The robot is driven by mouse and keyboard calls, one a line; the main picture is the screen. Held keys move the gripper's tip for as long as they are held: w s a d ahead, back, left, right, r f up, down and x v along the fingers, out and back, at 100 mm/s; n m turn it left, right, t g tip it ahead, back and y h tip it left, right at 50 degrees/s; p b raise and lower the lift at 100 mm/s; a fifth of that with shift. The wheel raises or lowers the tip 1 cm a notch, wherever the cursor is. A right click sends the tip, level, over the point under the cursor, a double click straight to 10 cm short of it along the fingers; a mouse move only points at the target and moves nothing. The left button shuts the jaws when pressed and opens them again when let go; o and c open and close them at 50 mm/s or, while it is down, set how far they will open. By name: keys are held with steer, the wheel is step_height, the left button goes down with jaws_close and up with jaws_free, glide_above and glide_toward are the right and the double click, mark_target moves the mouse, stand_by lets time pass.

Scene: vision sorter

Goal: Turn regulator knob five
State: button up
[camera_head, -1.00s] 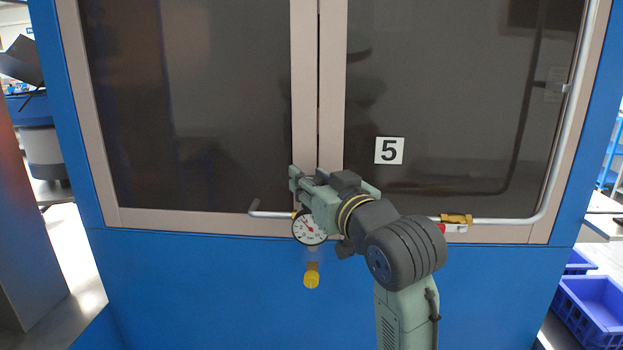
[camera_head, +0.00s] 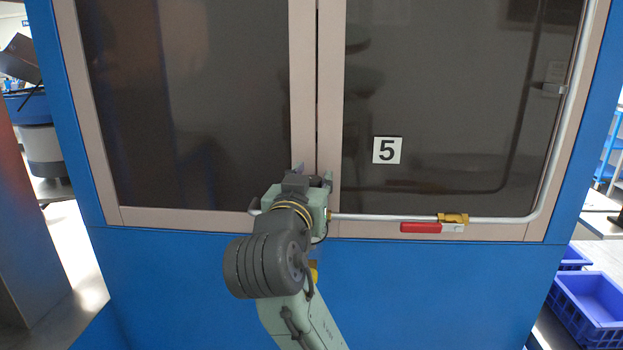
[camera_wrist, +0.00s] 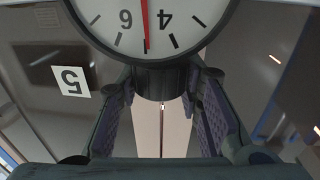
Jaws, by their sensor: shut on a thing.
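My gripper (camera_head: 313,180) is at the front of the cabinet, in front of the pipe, seen from behind. In the wrist view, my gripper (camera_wrist: 161,92) has one finger on each side of a dark round knob (camera_wrist: 155,84) and is shut on it. The round gauge (camera_wrist: 145,28) sits against the knob at the top of that view, upside down. Its red needle points between 4 and 6. In the head view my arm hides the gauge and knob. The label 5 (camera_head: 387,150) is on the right door; it also shows in the wrist view (camera_wrist: 72,80).
A grey pipe (camera_head: 380,217) runs along the cabinet's lower frame and up its right side. A valve with a red lever (camera_head: 420,228) is on it. A yellow part (camera_head: 314,271) shows beside my arm. Blue bins (camera_head: 597,300) stand at the lower right.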

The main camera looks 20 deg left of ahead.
stand_by(0.4)
steer(key=o, duration=1.2)
steer(key=s, duration=0.5)
steer(key=s+d, duration=0.1)
steer(key=s, duration=0.1)
steer(key=shift+s, duration=0.2)
